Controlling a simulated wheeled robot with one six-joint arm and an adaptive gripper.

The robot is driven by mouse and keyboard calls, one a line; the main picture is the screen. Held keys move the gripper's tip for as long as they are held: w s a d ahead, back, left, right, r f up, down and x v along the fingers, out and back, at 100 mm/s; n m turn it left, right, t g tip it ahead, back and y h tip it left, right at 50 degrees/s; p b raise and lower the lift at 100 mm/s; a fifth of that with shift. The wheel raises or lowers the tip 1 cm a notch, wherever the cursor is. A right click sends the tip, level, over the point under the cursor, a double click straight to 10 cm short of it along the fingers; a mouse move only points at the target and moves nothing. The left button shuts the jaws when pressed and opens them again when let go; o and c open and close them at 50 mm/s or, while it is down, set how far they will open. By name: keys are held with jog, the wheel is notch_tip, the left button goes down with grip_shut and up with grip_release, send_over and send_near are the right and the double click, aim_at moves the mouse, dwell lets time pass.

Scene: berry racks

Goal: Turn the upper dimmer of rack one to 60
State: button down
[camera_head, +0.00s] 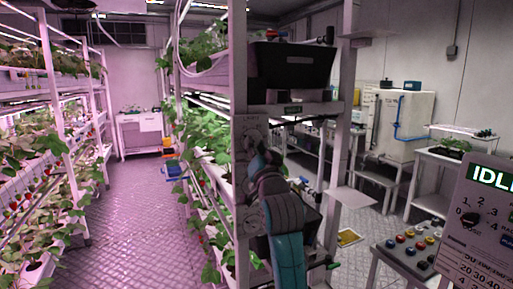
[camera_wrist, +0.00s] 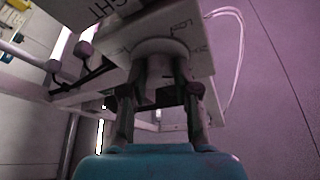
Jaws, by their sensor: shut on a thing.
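The upper dimmer (camera_head: 251,133) is a pale panel on the front post of the rack in the middle of the head view. My gripper (camera_head: 261,160) reaches up to it from below and covers its lower part. In the wrist view my gripper (camera_wrist: 160,72) has its two dark fingers on either side of a pale round knob (camera_wrist: 160,46) and is shut on it. The knob stands out from a white box with partly visible lettering. Its setting cannot be read. A lower dimmer (camera_head: 249,219) sits on the same post, beside my teal arm.
A black crate (camera_head: 291,72) stands on the rack's upper shelf, just right of the post. Strawberry plants (camera_head: 205,135) fill the rack's left side. A control panel reading IDLE (camera_head: 482,215) stands at the right. The aisle floor (camera_head: 140,225) on the left is clear.

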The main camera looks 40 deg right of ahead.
jog(key=shift+w+a+r+m+g+h, duration=0.15)
jog(key=shift+m+g, duration=0.95)
jog(key=shift+m, duration=1.95)
jog(key=shift+s+r+m+g+h, duration=0.2)
jog(key=shift+m+g, duration=0.9)
jog(key=shift+m, duration=1.9)
jog(key=shift+w+a+r+m+g+h, duration=0.2)
jog(key=shift+m+g, duration=0.9)
jog(key=shift+m, duration=1.95)
jog(key=shift+d+y, duration=0.1)
jog(key=shift+y, duration=0.25)
jog(key=c, duration=0.9)
grip_release()
jog(key=shift+o, duration=0.3)
jog(key=v, duration=1.2)
